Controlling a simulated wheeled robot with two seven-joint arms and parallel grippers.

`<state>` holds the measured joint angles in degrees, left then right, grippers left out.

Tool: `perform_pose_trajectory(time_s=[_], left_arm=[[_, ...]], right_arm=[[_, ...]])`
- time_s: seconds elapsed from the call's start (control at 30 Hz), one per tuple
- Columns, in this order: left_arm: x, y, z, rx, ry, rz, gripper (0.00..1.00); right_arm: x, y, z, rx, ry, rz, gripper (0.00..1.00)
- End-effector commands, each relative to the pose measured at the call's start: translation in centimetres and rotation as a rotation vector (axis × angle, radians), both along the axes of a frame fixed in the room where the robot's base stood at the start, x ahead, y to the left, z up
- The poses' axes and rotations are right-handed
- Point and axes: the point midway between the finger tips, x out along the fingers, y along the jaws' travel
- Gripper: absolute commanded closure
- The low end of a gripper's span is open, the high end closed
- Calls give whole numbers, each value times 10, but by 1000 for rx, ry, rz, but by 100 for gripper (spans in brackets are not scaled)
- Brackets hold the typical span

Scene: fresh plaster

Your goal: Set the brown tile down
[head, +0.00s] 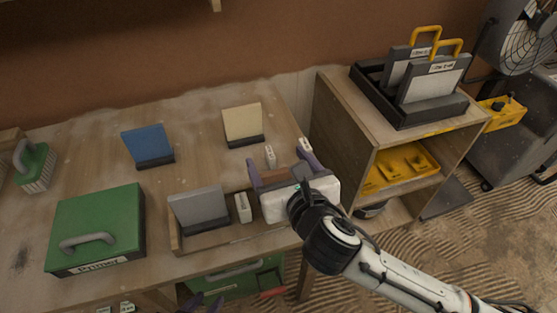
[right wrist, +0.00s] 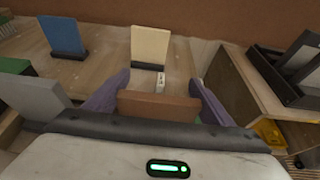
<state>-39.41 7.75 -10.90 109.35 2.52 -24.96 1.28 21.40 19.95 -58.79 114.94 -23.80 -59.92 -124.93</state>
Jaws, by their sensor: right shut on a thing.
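The brown tile (head: 274,178) is between the purple fingers of my right gripper (head: 282,168), which is shut on it. In the right wrist view the tile (right wrist: 158,106) stands across the middle between the fingers (right wrist: 155,95). Its lower edge is hidden, so I cannot tell whether it touches anything below. A shallow wooden tray (head: 208,240) holds an upright grey tile (head: 199,209) to the left of my right gripper. Only purple tips of my left gripper (head: 203,303) show at the bottom edge of the head view.
Blue (head: 147,143) and cream (head: 242,123) tiles stand in dark bases farther back on the table. Small white blocks (head: 270,156) stand near the right gripper. A green box (head: 97,222) is at left. A wooden shelf unit (head: 335,125) stands right. Dusty tabletop between is clear.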

Motion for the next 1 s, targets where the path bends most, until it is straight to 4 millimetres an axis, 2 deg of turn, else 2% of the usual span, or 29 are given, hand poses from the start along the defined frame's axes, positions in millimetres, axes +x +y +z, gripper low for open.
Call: perform_pose_trajectory(time_s=[0.03, 0.07, 0.13, 0.53, 0.67, 1.0], left_arm=[[0, 0, 1, 0, -1, 0, 69], [0, 0, 0, 0, -1, 0, 69], [1, 0, 1, 0, -1, 0, 69], [2, 0, 1, 0, -4, 0, 69], [2, 0, 3, 0, -4, 0, 69], [2, 0, 8, 0, -4, 0, 69]], right_arm=[[0, 0, -1, -1, -1, 0, 73], [0, 0, -2, 0, 1, 0, 19], [0, 0, -2, 0, 1, 0, 7], [-2, -1, 3, 0, 0, 0, 5], [-20, -6, 9, -1, 1, 2, 5], [-84, -27, 34, 0, 2, 2, 5]])
